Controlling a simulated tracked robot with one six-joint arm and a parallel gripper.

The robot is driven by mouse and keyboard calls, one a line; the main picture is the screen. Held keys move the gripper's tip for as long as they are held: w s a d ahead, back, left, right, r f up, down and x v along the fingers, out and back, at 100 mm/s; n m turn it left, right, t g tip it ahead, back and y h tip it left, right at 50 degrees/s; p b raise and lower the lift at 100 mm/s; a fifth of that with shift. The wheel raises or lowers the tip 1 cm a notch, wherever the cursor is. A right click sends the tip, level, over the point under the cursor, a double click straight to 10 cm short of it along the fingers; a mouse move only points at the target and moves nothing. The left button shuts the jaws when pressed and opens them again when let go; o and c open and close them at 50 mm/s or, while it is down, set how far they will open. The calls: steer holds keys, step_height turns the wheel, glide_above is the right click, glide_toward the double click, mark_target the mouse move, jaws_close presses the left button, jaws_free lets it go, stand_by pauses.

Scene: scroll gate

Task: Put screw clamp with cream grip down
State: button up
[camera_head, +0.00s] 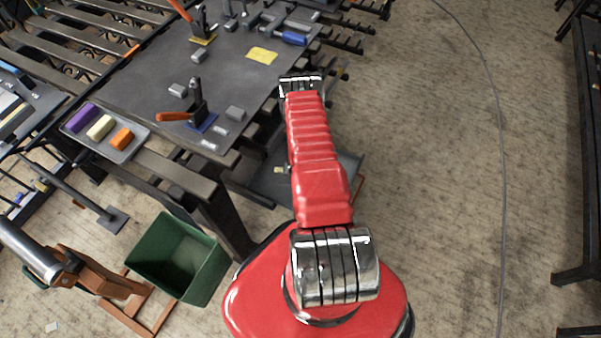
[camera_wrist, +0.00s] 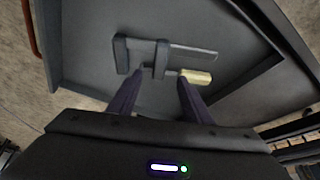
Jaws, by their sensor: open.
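The screw clamp (camera_wrist: 165,50) lies on a grey tray-like surface (camera_wrist: 85,45) in the wrist view. It has a dark bar, dark jaws and a cream grip (camera_wrist: 196,76) at its right. My gripper (camera_wrist: 161,80) is open, its two dark fingers on either side of the clamp's screw, between the jaw and the cream grip. Whether the fingers touch the clamp I cannot tell. In the head view my red arm hides the gripper, and a small cream piece of the clamp (camera_head: 279,170) shows on the low grey surface beside the arm.
A dark welding table (camera_head: 140,75) with clamps, grey blocks and a yellow cloth stands at upper left. A tray (camera_head: 128,152) with purple, cream and orange pieces sits at its edge. A green bin (camera_head: 175,262) stands on the floor.

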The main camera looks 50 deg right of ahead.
steer(key=shift+v, duration=2.05)
steer(key=shift+s, duration=0.1)
